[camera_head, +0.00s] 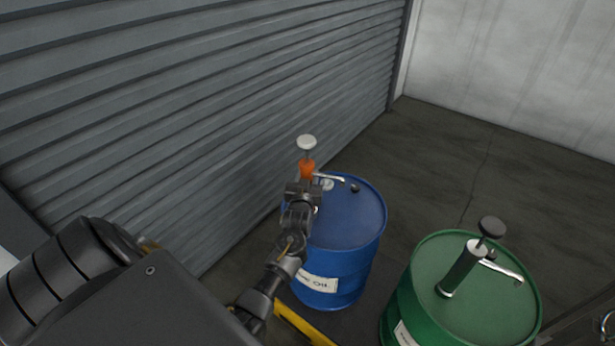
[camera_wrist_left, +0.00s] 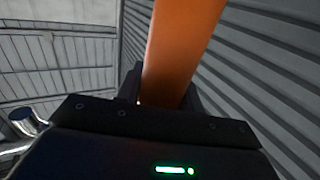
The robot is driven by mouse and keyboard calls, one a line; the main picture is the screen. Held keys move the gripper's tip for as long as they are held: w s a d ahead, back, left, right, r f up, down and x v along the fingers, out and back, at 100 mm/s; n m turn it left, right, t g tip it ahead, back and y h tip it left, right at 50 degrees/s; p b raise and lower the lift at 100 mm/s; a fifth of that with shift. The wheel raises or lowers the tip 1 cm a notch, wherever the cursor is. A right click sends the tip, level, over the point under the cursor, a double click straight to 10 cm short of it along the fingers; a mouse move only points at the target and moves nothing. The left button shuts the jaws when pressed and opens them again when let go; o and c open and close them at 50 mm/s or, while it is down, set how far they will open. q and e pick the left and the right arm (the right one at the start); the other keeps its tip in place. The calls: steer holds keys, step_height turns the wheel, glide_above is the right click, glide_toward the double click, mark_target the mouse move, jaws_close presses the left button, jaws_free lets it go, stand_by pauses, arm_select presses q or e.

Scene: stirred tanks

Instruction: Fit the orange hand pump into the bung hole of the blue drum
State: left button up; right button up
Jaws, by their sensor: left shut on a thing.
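The orange hand pump (camera_head: 307,168) has a white knob on top and a silver spout pointing right. It stands roughly upright over the far left part of the blue drum's top. My left gripper (camera_head: 303,187) is shut on its barrel, and the orange barrel (camera_wrist_left: 183,45) rises between the fingers (camera_wrist_left: 163,90) in the left wrist view. The blue drum (camera_head: 345,262) has a dark cap and a pale round fitting near its far rim. My gripper hides the pump's lower end, so I cannot tell whether it is in the bung hole. My right gripper is not in view.
A green drum (camera_head: 460,300) with its own dark green pump (camera_head: 462,270) stands at the right front. A grey ribbed shutter (camera_head: 200,90) runs close behind the blue drum on the left. The floor (camera_head: 460,150) beyond the drums is clear.

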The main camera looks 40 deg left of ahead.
arm_select(q)
steer(key=shift+f, duration=0.25)
steer(key=o, duration=1)
steer(key=b+v, duration=0.1)
steer(key=v, duration=1)
steer(key=shift+b, duration=0.4)
